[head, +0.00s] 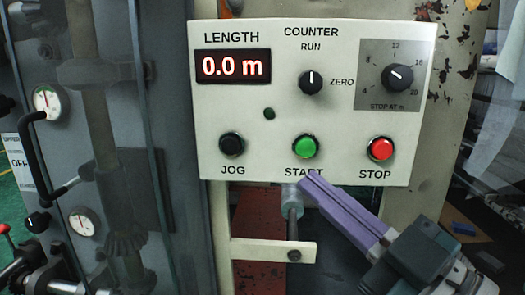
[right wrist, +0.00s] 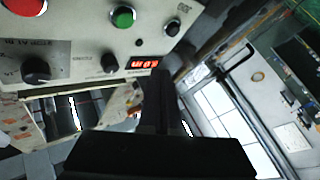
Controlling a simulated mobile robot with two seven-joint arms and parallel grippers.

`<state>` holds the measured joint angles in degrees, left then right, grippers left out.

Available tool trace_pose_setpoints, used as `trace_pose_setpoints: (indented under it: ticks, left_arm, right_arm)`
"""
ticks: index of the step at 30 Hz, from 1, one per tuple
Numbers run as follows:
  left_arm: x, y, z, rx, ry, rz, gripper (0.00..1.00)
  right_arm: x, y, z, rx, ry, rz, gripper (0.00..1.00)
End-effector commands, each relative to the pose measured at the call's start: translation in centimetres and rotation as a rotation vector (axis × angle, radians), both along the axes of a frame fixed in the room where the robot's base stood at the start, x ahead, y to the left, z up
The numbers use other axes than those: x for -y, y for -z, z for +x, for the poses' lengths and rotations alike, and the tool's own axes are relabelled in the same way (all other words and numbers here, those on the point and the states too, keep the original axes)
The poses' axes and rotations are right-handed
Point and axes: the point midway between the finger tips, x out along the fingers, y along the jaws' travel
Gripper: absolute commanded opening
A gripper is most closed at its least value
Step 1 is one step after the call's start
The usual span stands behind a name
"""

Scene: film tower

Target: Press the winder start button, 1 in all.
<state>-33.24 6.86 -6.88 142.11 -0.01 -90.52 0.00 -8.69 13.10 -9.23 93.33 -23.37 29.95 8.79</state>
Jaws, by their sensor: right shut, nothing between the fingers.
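The green START button (head: 306,147) sits in the lower middle of a cream control panel (head: 270,120). It also shows upside down in the right wrist view (right wrist: 124,17). My right gripper (head: 308,184), with purple fingers, comes in from the lower right. Its fingers are shut and empty. The tips show just below the START button and cover part of its label. The fingers look dark in the right wrist view (right wrist: 160,85). I cannot tell how far the tips are from the panel face. My left gripper is not in view.
The red STOP button (head: 380,149) is right of START, the black JOG button (head: 232,145) left. The length display (head: 233,67) reads 0.0 m. A counter knob (head: 311,82) and a stop-at dial (head: 398,78) sit above. A bracket (head: 270,250) projects below the panel.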

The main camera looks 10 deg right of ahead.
Motion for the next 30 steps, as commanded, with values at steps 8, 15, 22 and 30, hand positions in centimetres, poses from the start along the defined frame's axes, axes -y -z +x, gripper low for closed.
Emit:
trace_pose_setpoints:
  ticks: [8,15,22,30]
  left_arm:
    - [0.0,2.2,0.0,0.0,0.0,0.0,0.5]
    - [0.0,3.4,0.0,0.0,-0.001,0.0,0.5]
    - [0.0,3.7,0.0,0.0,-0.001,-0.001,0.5]
    - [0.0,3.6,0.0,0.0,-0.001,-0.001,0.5]
  right_arm:
    - [1.1,0.3,3.8,0.003,-0.002,-0.001,0.0]
    - [1.8,0.2,6.4,0.002,-0.001,0.0,0.0]
    - [2.1,0.0,7.3,0.0,0.001,0.0,0.0]
    - [2.1,0.0,7.3,-0.001,0.001,0.0,0.0]
